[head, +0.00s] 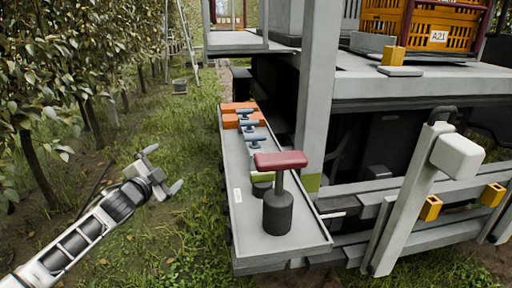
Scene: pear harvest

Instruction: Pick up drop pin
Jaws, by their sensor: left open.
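A T-shaped pin with a red crossbar handle (281,160) and a grey shaft stands upright on the long grey tray (310,236) at the side of the trailer. Its lower end is in or joined to a dark cylinder (278,212); I cannot tell which. This looks like the drop pin. My left gripper (164,168) is open and empty over the grass, left of the tray and apart from it, with its fingers pointing right. My right gripper is not in view.
Several smaller blue-handled pieces (254,141) and orange blocks (238,108) sit farther back on the tray. A grey post (319,90) rises right behind the red handle. The trailer deck (435,82) carries an orange crate (425,32).

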